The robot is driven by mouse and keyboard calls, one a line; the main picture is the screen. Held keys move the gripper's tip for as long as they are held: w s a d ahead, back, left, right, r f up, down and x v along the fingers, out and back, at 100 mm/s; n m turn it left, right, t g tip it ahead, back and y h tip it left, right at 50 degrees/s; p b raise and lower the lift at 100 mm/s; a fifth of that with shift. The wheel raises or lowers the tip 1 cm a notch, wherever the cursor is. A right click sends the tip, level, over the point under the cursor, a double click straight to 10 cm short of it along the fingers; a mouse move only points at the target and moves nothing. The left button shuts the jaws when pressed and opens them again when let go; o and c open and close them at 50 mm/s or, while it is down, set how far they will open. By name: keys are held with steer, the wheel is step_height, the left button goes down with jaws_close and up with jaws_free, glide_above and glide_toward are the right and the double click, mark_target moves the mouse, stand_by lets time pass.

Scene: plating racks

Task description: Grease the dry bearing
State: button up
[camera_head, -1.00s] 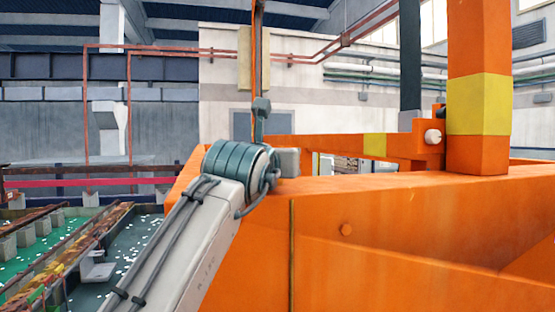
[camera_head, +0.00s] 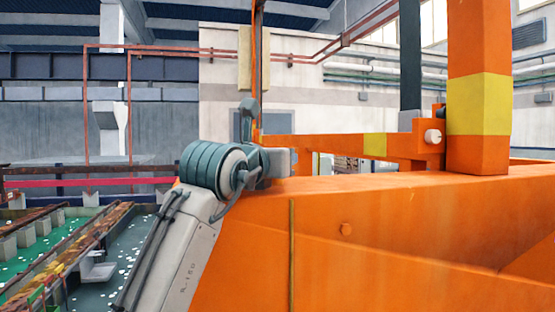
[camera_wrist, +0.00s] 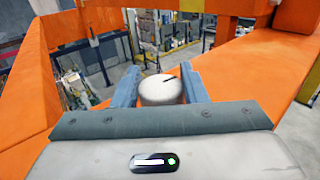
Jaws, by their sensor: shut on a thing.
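My gripper (camera_wrist: 160,85) shows in the wrist view, with its two blue-grey fingers on either side of a pale, round-topped cylinder (camera_wrist: 161,92). It is shut on this cylinder, which has a short dark mark on top. The cylinder's lower part is hidden by my gripper body. In the head view my arm's grey-green joint hides most of the hand, and the cylinder cannot be made out. A pale round knob (camera_head: 432,136) sits on a bracket of the orange frame, to the right of my arm. I cannot tell whether it is the bearing.
A large orange frame (camera_head: 400,210) fills the right, with a yellow-banded post (camera_head: 478,105). In the wrist view orange beams (camera_wrist: 40,85) flank the hand, with floor and shelving beyond. Tanks with green liquid (camera_head: 50,235) lie at lower left.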

steer(key=o, duration=1)
steer(key=shift+a, duration=0.1)
steer(key=shift+s, duration=0.1)
steer(key=b+v, duration=0.1)
steer(key=v, duration=1.2)
steer(key=shift+s+a, duration=0.2)
steer(key=shift+s, duration=0.15)
